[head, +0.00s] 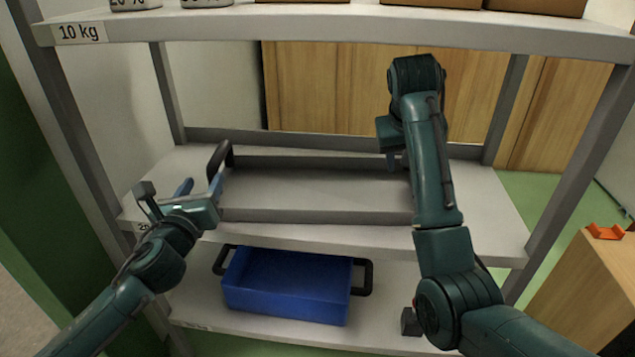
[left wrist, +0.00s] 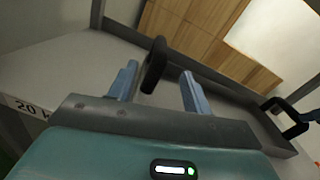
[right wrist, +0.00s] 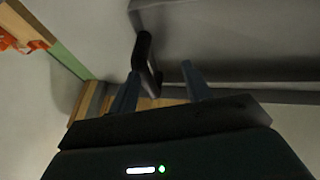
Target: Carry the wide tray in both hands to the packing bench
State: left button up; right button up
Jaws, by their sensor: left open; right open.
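The wide tray (head: 315,215) is grey and sits on the middle shelf. Its left black handle (head: 220,158) stands up at the tray's left end. My left gripper (head: 200,186) is open at that end; in the left wrist view the handle (left wrist: 153,66) shows between the two fingers, nearer the left one. My right gripper (head: 391,158) is at the tray's right end, partly hidden by its own arm. In the right wrist view it is open, with the right handle (right wrist: 146,62) close to its left finger. I cannot tell whether either gripper touches a handle.
A blue bin (head: 287,287) with black handles is on the lower shelf. The upper shelf (head: 330,28) overhangs the tray and holds several boxes. Grey rack posts (head: 585,150) stand at both sides. A wooden block (head: 590,290) with an orange item (head: 605,232) stands at the right.

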aim_at(216, 160)
pick_arm(q)
jog(key=w, duration=0.6)
jog(key=shift+w+d, duration=0.25)
jog(key=shift+d, duration=0.05)
pick_arm(e)
jog(key=w+d, duration=0.1)
jog(key=w, duration=0.1)
jog(key=w+d, duration=0.1)
jog(key=w, duration=0.1)
jog(key=w+d, duration=0.2)
jog(key=w, duration=0.1)
jog(key=shift+f, duration=0.15)
pick_arm(q)
jog(key=w, duration=0.2)
jog(key=shift+w+d, duration=0.1)
jog(key=shift+w, duration=0.25)
pick_arm(e)
jog(key=x, duration=0.3)
jog(key=shift+w+d+f, duration=0.1)
jog(key=shift+f, duration=0.25)
pick_arm(q)
jog(key=shift+w, duration=0.35)
pick_arm(e)
jog(key=shift+w+f, duration=0.15)
jog(key=shift+f, duration=0.3)
pick_arm(q)
jog(key=shift+c, duration=0.3)
pick_arm(e)
jog(key=shift+c, duration=0.4)
